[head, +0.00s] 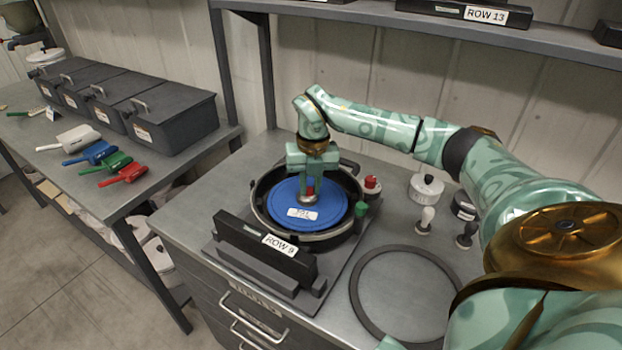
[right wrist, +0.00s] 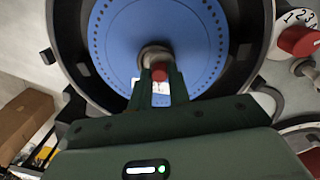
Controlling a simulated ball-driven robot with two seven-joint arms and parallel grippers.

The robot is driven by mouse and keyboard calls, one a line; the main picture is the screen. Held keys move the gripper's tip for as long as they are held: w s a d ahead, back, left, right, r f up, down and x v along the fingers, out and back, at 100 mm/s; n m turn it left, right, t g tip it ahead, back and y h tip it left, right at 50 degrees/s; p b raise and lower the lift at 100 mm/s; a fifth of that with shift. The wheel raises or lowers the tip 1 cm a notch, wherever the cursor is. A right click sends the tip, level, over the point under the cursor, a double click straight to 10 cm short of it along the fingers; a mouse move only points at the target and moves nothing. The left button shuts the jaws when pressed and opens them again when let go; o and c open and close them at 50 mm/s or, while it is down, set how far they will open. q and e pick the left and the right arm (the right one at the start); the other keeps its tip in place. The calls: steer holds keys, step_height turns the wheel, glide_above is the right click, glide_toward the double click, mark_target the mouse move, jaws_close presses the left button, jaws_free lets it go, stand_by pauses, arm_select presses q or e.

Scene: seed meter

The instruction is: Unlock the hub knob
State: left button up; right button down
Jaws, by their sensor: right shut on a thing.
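The hub knob (head: 310,191) is a small knob with a red part and a metal collar, at the centre of the blue seed disc (head: 286,218). The disc lies in the round black meter housing (head: 257,205). My right gripper (head: 309,190) reaches down from above and is shut on the knob. In the right wrist view, the red part of the knob (right wrist: 159,72) and its silver collar show at the fingertips (right wrist: 158,80). The fingers partly cover the knob, so its exact turn cannot be told. My left gripper is not in view.
A black bar labelled ROW 9 (head: 264,250) stands in front of the housing. A red knob (head: 371,184) and a green knob (head: 361,209) sit at its right. A dark ring (head: 354,290) lies on the bench. Scoops and dark bins (head: 173,120) are at the left.

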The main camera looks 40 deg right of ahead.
steer(key=n+p, duration=0.4)
steer(key=shift+r, duration=0.3)
steer(key=n+p, duration=0.4)
steer(key=n, duration=0.1)
steer(key=shift+w+f+n+g, duration=0.1)
steer(key=shift+n+g, duration=0.2)
steer(key=shift+n, duration=0.1)
steer(key=n+p, duration=0.1)
steer(key=n, duration=0.2)
steer(key=shift+p, duration=0.4)
steer(key=shift+f+n+p, duration=0.15)
steer(key=shift+n+p, duration=0.4)
steer(key=shift+n, duration=1.35)
steer(key=c, duration=1.3)
jaws_free()
